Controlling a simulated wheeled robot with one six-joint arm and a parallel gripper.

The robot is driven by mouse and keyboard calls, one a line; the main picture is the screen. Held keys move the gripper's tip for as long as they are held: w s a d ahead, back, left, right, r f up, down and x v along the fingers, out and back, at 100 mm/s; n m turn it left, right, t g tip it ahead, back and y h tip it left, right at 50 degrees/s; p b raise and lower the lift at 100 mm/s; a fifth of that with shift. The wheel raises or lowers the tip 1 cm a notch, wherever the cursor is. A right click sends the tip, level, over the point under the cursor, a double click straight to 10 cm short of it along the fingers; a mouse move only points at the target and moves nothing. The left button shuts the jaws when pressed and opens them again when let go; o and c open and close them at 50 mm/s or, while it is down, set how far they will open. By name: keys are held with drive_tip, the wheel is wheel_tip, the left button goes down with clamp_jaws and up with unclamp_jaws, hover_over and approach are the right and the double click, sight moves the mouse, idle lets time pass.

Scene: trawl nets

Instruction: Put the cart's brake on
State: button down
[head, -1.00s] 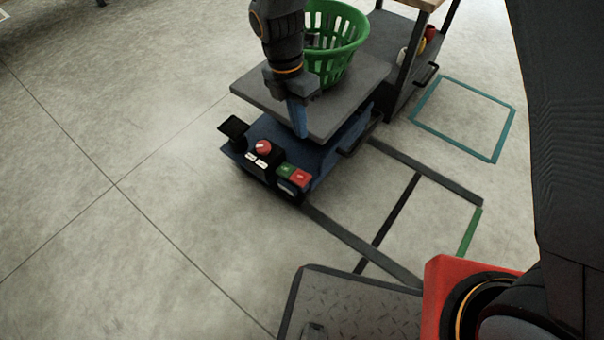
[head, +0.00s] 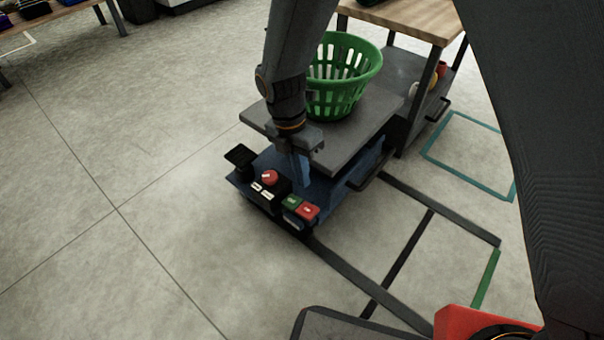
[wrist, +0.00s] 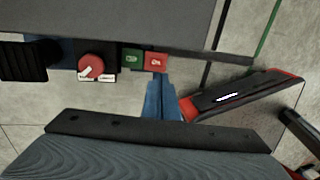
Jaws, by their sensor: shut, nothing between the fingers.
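The cart (head: 330,185) has a blue base and a grey top plate. Its front panel carries a red round knob (head: 270,177) with white labels, a green button (head: 291,202) and a red button (head: 308,211). A black flap (head: 240,155) stands at the panel's left end. My gripper (head: 304,181) is shut and empty, its blue fingers pointing down just behind the two buttons. In the wrist view the fingertips (wrist: 160,80) appear just below the red button (wrist: 156,61), beside the green button (wrist: 132,58); contact cannot be told. The knob (wrist: 92,66) is to their left.
A green basket (head: 342,80) stands on the cart's top plate, close behind my wrist. A wood-topped shelf cart (head: 400,22) is behind. Dark floor strips (head: 365,285) and a teal outline (head: 470,155) lie to the right.

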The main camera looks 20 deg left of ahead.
sight(310, 211)
drive_tip(key=b+x, duration=0.5)
drive_tip(key=x, duration=0.5)
drive_tip(key=shift+s, duration=0.15)
